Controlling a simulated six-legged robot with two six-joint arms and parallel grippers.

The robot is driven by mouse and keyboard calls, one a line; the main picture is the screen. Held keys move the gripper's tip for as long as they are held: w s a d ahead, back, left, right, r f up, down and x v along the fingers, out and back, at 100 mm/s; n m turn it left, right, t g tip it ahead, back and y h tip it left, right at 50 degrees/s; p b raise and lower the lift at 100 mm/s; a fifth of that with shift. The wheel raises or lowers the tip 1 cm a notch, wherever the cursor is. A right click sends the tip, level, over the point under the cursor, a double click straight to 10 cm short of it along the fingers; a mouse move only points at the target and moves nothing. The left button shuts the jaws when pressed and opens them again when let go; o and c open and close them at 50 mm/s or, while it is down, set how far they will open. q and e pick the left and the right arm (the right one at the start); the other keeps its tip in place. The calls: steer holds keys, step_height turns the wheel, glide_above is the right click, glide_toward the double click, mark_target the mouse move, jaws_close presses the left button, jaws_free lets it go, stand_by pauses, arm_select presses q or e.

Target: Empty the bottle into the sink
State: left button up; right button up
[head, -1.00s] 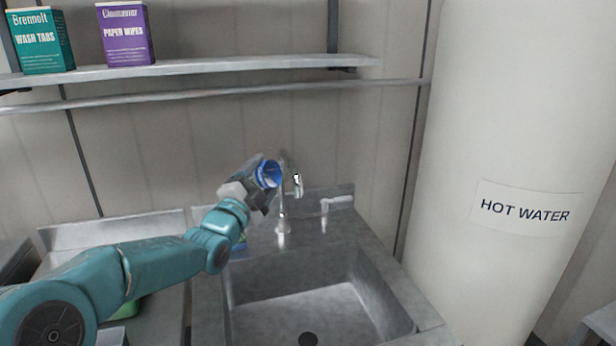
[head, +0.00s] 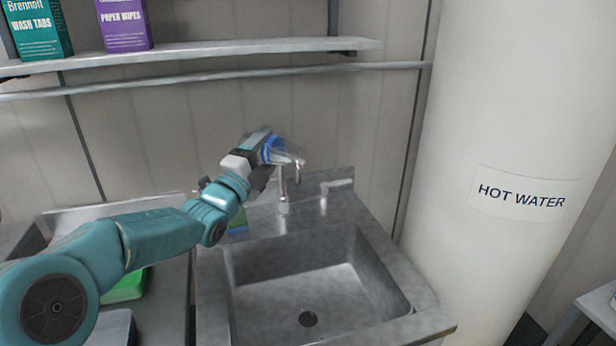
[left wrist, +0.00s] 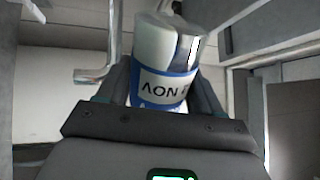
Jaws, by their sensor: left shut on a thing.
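My left gripper (head: 264,154) is shut on a bottle (head: 286,158) above the back of the sink. The bottle is tilted over, with its clear end pointing right, near the top of the tap (head: 283,190); I cannot tell if they touch. In the left wrist view the bottle (left wrist: 163,85) sits between the fingers, with a blue and white label whose letters are upside down. No liquid stream can be made out. The metal sink (head: 290,285) has an empty-looking basin with a dark drain. My right gripper is not in view.
A shelf (head: 200,55) with a teal box (head: 38,28) and a purple box (head: 124,22) hangs above. A white hot water tank (head: 500,120) stands to the right. A green item (head: 125,286) lies on the counter at left.

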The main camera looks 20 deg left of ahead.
arm_select(q)
steer(key=shift+r+m+h+b, duration=0.4)
steer(key=shift+m+b, duration=0.1)
steer(key=shift+m, duration=0.2)
steer(key=shift+d+r+m, duration=0.15)
steer(key=shift+r+m, duration=0.1)
steer(key=shift+m, duration=0.15)
steer(key=shift+b, duration=0.3)
steer(key=shift+a+r+m+h, duration=0.3)
steer(key=shift+a+m, duration=0.1)
steer(key=shift+m, duration=0.2)
steer(key=shift+d+r+m+g+b, duration=0.1)
steer(key=shift+r+m+g+b, duration=0.25)
steer(key=shift+m, duration=0.25)
steer(key=shift+d+r+m+h, duration=0.1)
steer(key=shift+r+m+h, duration=0.2)
steer(key=shift+m+h, duration=0.15)
